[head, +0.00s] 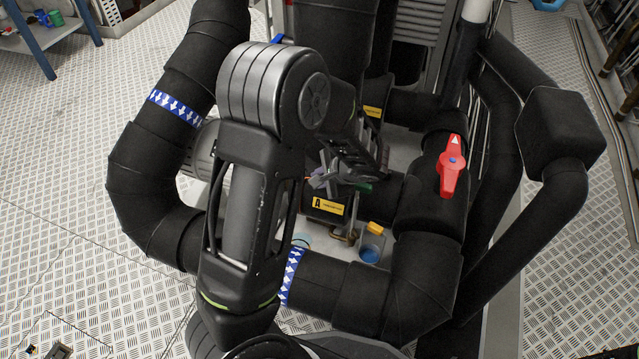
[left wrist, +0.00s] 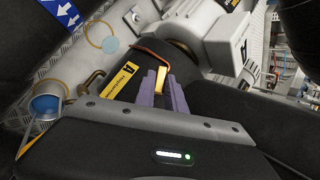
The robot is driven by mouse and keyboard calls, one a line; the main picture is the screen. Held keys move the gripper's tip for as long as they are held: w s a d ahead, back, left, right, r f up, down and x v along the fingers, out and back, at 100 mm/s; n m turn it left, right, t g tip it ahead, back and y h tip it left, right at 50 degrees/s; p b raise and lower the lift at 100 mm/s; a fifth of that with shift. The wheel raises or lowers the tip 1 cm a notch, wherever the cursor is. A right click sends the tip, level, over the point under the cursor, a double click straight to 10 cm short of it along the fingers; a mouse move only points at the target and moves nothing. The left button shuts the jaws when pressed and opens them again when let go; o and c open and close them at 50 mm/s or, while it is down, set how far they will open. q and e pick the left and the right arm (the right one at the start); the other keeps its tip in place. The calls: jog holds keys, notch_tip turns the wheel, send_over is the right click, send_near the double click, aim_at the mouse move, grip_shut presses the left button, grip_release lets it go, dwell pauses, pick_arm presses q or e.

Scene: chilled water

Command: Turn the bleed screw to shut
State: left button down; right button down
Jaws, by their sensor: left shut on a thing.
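My left gripper (head: 320,180) reaches down among the black lagged pipes. In the left wrist view its two purple fingers (left wrist: 161,92) are shut on a small yellow-orange piece (left wrist: 161,79), which I take to be the bleed screw. An orange-brown strip curves just above it. How far the screw is turned cannot be told. In the head view the gripper and arm mostly hide the screw. My right gripper is not in view.
A yellow "A" label (head: 328,206) is on the pipe beside the gripper. A red valve handle (head: 452,165) is to the right.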

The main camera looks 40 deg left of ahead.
pick_arm(q)
jog(key=shift+m, duration=0.4)
jog(key=c, duration=1.4)
grip_release()
jog(key=p+v, duration=0.3)
jog(key=v, duration=0.4)
jog(key=shift+s+d+r, duration=0.2)
jog(key=shift+d, duration=0.2)
